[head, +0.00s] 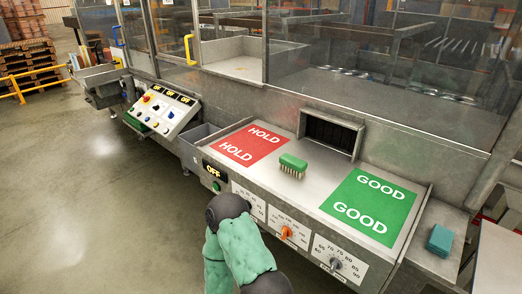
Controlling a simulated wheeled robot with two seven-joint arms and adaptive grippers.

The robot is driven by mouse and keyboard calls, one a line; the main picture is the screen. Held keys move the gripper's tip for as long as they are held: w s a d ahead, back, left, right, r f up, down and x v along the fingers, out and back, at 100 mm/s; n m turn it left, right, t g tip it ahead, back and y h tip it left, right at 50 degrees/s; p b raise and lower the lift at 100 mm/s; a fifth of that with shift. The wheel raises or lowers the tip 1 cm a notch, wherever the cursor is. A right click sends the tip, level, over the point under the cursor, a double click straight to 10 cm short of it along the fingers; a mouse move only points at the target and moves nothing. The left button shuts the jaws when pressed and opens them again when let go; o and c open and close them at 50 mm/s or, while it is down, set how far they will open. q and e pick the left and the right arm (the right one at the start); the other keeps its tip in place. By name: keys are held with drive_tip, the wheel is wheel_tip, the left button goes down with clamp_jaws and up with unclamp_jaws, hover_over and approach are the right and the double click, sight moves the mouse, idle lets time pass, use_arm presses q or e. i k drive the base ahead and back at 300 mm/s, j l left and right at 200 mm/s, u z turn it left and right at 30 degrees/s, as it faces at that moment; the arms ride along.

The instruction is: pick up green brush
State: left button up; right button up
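The green brush (293,161) lies on the grey metal bench top (318,172), bristles down and green back up. It sits between the red HOLD panel (251,145) and the green GOOD panel (368,207), in front of a dark opening. Nothing touches it. One of my arms, with green padded covers and a dark joint, rises at the bottom middle in front of the bench. No fingers show on it, and neither gripper is in view.
A teal block (439,240) sits on a side shelf at right. A control panel (163,110) stands at left. Glass panes (380,70) rise behind the bench. The floor at left is clear.

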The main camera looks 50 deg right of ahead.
sight(295, 165)
drive_tip(key=i+z, duration=0.1)
drive_tip(key=i, duration=0.85)
drive_tip(key=i+j+z, duration=0.1)
drive_tip(key=i, duration=0.8)
drive_tip(key=i+j+z, duration=0.15)
drive_tip(key=z, duration=1.85)
